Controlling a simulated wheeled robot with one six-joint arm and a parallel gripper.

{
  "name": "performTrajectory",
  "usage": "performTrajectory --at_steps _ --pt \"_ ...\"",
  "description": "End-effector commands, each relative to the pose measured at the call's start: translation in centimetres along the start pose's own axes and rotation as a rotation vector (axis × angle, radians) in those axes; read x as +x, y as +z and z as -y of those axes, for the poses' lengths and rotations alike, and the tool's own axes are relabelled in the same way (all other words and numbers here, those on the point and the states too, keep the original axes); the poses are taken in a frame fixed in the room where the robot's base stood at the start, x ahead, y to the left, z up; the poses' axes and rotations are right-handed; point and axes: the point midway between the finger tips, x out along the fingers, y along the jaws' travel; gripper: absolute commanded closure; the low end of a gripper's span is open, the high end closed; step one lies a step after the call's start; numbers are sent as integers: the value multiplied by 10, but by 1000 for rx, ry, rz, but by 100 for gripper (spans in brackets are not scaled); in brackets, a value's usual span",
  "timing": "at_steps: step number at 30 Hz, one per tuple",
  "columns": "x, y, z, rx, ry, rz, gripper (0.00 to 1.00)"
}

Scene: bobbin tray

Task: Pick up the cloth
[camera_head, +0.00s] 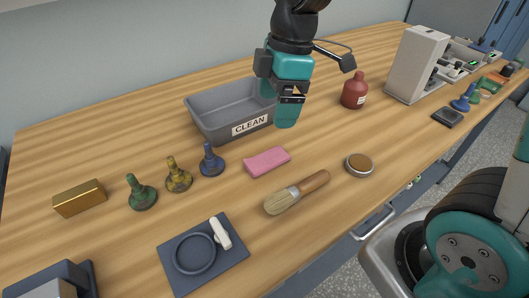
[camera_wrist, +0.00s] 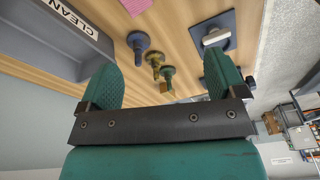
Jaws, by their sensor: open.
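The pink cloth (camera_head: 267,162) lies flat on the wooden table, in front of the grey bin marked CLEAN. A corner of the cloth (camera_wrist: 136,5) also shows at the top edge of the wrist view. My gripper (camera_head: 286,112) is above the table, near the right end of the bin and up and right of the cloth. In the wrist view my gripper (camera_wrist: 160,88) has its two teal fingers wide apart with nothing between them. The gripper is apart from the cloth.
The bin (camera_head: 205,119) stands behind the cloth. A brush (camera_head: 297,193) lies in front of it, with a round tin (camera_head: 359,165) to the right. Blue (camera_head: 210,161), yellow (camera_head: 178,176) and green (camera_head: 141,193) bobbins stand left. A red bottle (camera_head: 355,91) stands behind right.

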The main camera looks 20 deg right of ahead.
Motion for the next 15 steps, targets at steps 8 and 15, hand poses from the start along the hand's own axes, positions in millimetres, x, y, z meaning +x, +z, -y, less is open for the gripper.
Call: performTrajectory --at_steps 8,15 --pt "12 18 -52 -314 -23 64 11" --pt "56 24 -53 -333 -30 68 11"
